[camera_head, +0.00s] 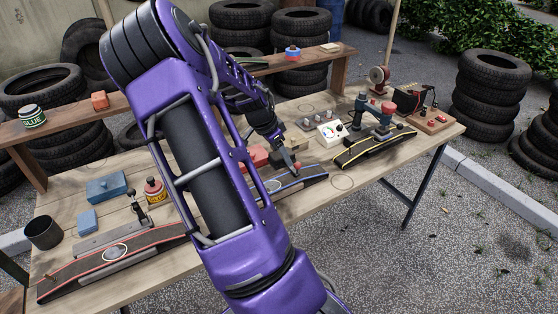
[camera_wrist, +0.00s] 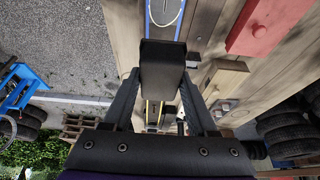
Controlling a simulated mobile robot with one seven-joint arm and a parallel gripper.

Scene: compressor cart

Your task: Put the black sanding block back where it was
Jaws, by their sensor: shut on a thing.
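In the wrist view a black block (camera_wrist: 163,68), which I take for the sanding block, sits between the fingers of my gripper (camera_wrist: 160,84). The gripper is shut on it. A blue-edged board with a pale oval outline (camera_wrist: 177,27) lies beyond the block in that view. In the head view my gripper (camera_head: 287,160) is over the middle of the workbench, close above the blue-edged board (camera_head: 305,178). Whether the block touches anything below is unclear.
A red block (camera_wrist: 262,25) and a wooden block (camera_wrist: 222,78) lie beside the board. A yellow-striped board (camera_head: 372,148), a white dial panel (camera_head: 331,131) and a red-edged board (camera_head: 130,258) share the workbench (camera_head: 365,178).

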